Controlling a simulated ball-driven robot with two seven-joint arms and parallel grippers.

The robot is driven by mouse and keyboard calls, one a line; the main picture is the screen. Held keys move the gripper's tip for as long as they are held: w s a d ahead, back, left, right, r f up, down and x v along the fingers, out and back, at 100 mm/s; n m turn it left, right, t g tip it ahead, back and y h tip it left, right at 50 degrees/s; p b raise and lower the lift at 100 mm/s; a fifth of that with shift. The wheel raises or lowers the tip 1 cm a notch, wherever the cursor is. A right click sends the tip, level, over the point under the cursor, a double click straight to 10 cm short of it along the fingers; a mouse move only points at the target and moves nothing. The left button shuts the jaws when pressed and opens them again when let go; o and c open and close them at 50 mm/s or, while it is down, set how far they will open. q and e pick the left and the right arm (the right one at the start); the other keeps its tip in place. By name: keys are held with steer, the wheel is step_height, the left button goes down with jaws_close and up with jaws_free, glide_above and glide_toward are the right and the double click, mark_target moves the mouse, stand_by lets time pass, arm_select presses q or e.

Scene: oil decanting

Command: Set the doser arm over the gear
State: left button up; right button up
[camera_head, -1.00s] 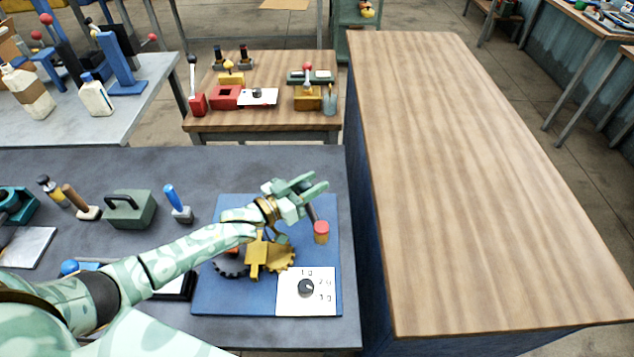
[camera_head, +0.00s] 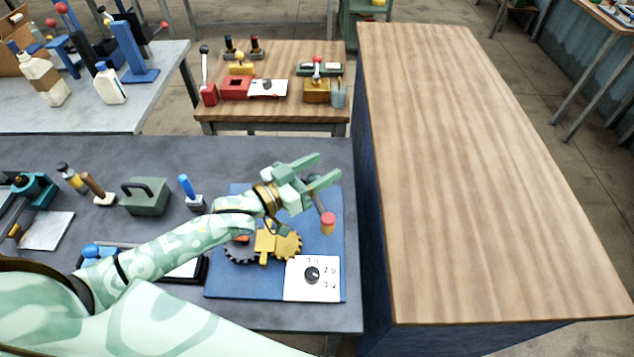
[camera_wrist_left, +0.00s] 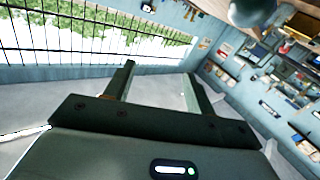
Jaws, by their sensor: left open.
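The doser arm is seen as a dark rod ending in a red knob (camera_head: 328,222), at the right of a blue base plate (camera_head: 228,284). Its upper part is hidden behind my left gripper (camera_head: 328,168). The gripper is open, its two fingers pointing to the right above and behind the knob, with nothing seen between them. A yellow gear (camera_head: 289,246) stands left of the knob, beside a dark gear (camera_head: 236,254) and a yellow bracket (camera_head: 264,243). The left wrist view shows the open fingers (camera_wrist_left: 160,70) empty.
A white dial card (camera_head: 314,285) lies at the plate's front right. A blue-handled tool (camera_head: 190,192) and a green handled block (camera_head: 147,197) stand left of the plate. A bare wooden table (camera_head: 480,180) is to the right, and a small cluttered table (camera_head: 275,105) is behind.

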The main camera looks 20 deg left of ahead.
mark_target(322, 204)
arm_select(q)
steer(key=s+d+r, duration=0.2)
steer(key=s+r, duration=0.1)
steer(key=s, duration=0.4)
steer(key=shift+s+d+p, duration=0.25)
steer(key=shift+d+p, duration=0.15)
steer(key=shift+r, duration=0.1)
steer(key=shift+c, duration=0.3)
